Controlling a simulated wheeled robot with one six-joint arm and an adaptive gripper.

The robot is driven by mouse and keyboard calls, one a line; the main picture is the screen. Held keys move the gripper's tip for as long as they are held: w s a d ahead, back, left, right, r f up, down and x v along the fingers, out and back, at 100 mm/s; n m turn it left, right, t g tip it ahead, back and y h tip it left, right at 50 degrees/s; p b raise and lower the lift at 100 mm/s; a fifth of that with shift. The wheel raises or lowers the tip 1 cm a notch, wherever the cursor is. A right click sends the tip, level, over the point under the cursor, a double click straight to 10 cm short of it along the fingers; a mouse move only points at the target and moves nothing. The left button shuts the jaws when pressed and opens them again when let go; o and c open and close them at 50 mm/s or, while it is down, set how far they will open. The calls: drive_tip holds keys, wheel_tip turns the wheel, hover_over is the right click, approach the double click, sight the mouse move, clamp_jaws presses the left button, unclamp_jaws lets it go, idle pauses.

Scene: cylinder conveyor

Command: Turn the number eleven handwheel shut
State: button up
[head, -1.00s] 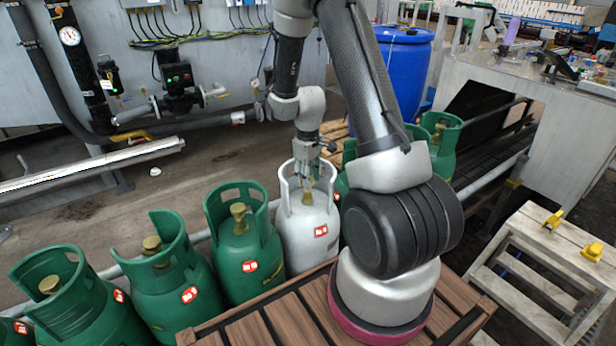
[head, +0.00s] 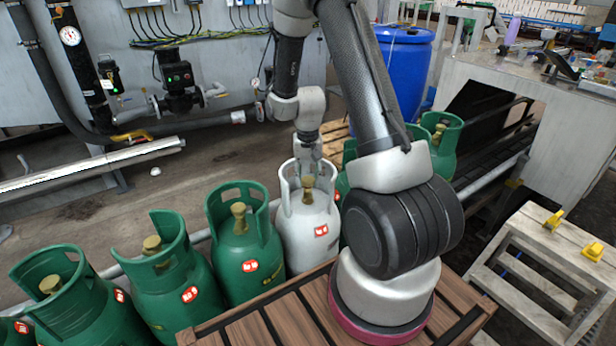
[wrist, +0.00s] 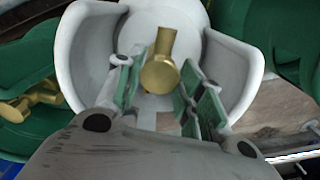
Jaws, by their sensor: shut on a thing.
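The white gas cylinder (head: 310,242) stands upright in the row, with a raised collar around its brass valve (head: 307,190). My gripper (head: 308,172) reaches down to the far side of this collar; its fingers are mostly hidden in the head view. In the wrist view my green-padded fingers (wrist: 162,85) stand on either side of the round brass knob (wrist: 160,75), inside the white collar (wrist: 232,70), and are shut on it. I see no legible number on the knob.
Green cylinders (head: 243,250) stand close on the left, and another (head: 440,145) stands to the right. A blue drum (head: 400,70) is behind. Wall pipes and a gauge (head: 70,36) are at the back left. A wooden step stand (head: 535,265) is at right.

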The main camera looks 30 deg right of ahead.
sight(308, 180)
drive_tip(key=shift+m, duration=1.2)
drive_tip(key=o, duration=1)
wheel_tip(308, 180, up, 12)
